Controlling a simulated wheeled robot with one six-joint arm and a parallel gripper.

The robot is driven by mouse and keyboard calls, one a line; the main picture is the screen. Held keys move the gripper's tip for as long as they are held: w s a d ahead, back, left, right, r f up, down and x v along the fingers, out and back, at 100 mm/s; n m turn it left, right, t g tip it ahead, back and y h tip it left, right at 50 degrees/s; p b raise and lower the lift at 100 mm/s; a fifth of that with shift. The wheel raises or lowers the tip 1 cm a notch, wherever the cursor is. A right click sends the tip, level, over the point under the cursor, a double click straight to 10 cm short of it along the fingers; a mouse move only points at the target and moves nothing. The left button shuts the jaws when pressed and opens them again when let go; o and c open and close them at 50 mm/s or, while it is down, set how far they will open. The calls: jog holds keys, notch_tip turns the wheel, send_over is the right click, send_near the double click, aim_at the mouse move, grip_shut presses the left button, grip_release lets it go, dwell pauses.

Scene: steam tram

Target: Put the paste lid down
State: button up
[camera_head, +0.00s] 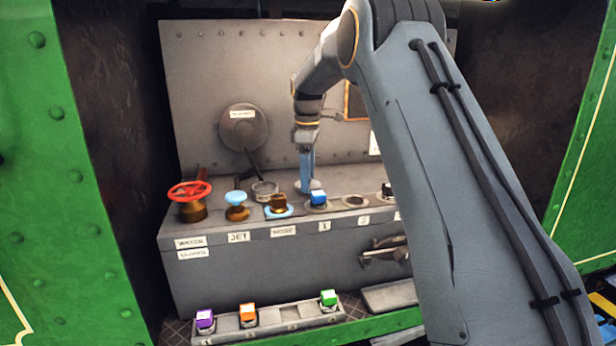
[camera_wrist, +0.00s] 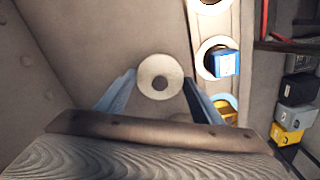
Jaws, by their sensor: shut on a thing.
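The paste lid (camera_wrist: 160,70) is a pale round disc with a darker round centre, seen between my fingertips in the wrist view. In the head view the lid (camera_head: 299,188) is a small grey disc at the lower end of my gripper (camera_head: 307,178). My gripper (camera_wrist: 159,84) points down and is shut on the lid, its blue-grey fingers on either side. The lid is low over the grey bench top (camera_head: 345,183), behind the blue cube (camera_head: 318,197); I cannot tell if it touches the bench. A round open pot (camera_head: 265,189), seemingly the paste pot, stands to its left.
A red wheel (camera_head: 189,190), a light-blue knob (camera_head: 236,198) and a brass piece (camera_head: 278,203) line the bench's front, left of the blue cube. An empty round seat (camera_head: 355,202) is right of it. A low tray (camera_head: 285,323) holds purple, orange and green cubes.

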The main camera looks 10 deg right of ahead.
jog(key=shift+f, duration=0.55)
jog(key=shift+f, duration=0.15)
jog(key=o, duration=1)
notch_tip(320, 180, up, 12)
jog(key=b, duration=0.4)
jog(key=shift+r+b, duration=0.2)
jog(key=shift+b, duration=0.1)
